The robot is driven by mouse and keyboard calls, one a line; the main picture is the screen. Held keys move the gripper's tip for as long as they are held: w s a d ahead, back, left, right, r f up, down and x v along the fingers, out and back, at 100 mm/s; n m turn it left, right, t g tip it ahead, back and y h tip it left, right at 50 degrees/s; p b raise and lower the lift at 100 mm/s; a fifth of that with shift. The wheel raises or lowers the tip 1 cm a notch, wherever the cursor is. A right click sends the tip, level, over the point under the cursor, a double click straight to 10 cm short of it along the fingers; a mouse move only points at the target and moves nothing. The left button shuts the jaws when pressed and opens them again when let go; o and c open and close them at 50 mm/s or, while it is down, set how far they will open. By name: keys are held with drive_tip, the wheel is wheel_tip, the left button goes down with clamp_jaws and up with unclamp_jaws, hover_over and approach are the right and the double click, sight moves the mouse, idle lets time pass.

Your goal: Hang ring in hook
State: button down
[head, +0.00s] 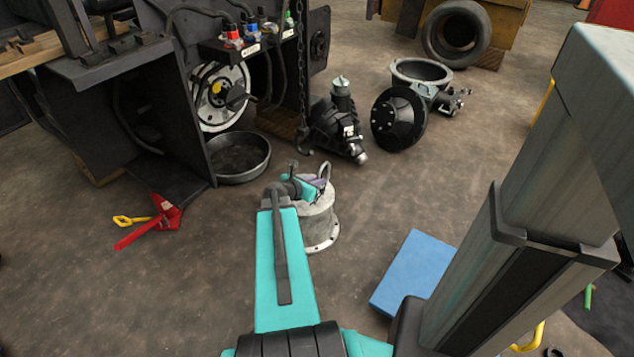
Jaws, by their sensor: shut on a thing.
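My gripper (308,186) is at the end of my teal arm, over the top of a light grey flanged cylinder (321,226) on the floor. My wrist partly hides the jaws and the hold. I cannot tell whether the ring is fixed to the cylinder, or whether the cylinder touches the floor. A dark chain (302,60) hangs in front of the stripped forklift (180,150), behind my gripper.
A black pan (240,158) and dark machine parts (340,125) lie behind my gripper. A black flanged part (399,120) and a tire (456,34) are farther back. A red tool (150,222) lies left, a blue slab (413,272) right. Floor between is clear.

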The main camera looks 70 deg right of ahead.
wheel_tip(320, 180, up, 6)
drive_tip(key=p, duration=0.5)
idle(0.5)
drive_tip(key=shift+w, duration=0.15)
drive_tip(key=w+d+p, duration=0.2)
drive_tip(key=w, duration=0.5)
drive_tip(key=shift+w+f, duration=0.15)
idle(1.0)
drive_tip(key=shift+w+d+f, duration=0.1)
drive_tip(key=shift+w+f, duration=0.15)
drive_tip(key=shift+f, duration=0.25)
drive_tip(key=shift+w+d+f, duration=0.1)
drive_tip(key=shift+w+f, duration=0.1)
drive_tip(key=shift+f, duration=0.3)
drive_tip(key=shift+w+f+b, duration=0.1)
drive_tip(key=shift+f+b, duration=0.2)
drive_tip(key=shift+f, duration=0.15)
idle(0.4)
drive_tip(key=c, duration=1.1)
unclamp_jaws()
